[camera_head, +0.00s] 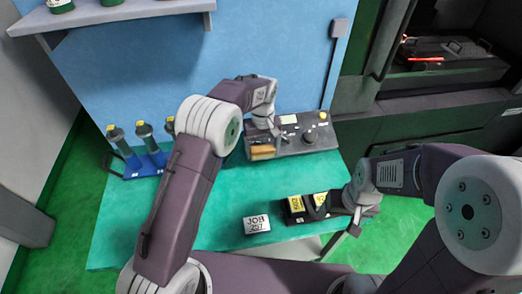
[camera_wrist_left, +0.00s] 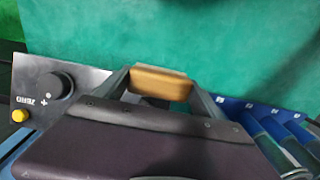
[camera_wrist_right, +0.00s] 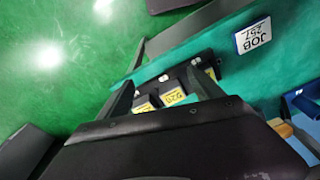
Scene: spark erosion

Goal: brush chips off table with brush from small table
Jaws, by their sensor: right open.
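A wooden-topped block, which looks like the brush (camera_head: 262,151), is at the front left of a grey panel on the green table (camera_head: 195,228). My left gripper (camera_head: 268,125) is directly above it. In the left wrist view the brush (camera_wrist_left: 160,83) shows between the fingertips; I cannot tell whether they are clamped on it or just around it. My right gripper (camera_head: 356,214) is open and empty near the table's right front edge, beside a black holder (camera_head: 330,214) with yellow-labelled blocks. I cannot make out any chips. My left arm hides part of the table.
The grey panel (camera_head: 320,137) with a knob stands at the back. A blue rack (camera_head: 150,164) holds several bottles at the left. A white JOB 257 sign (camera_head: 257,224) lies near the front edge. A shelf (camera_head: 110,14) is above. The table's middle looks clear.

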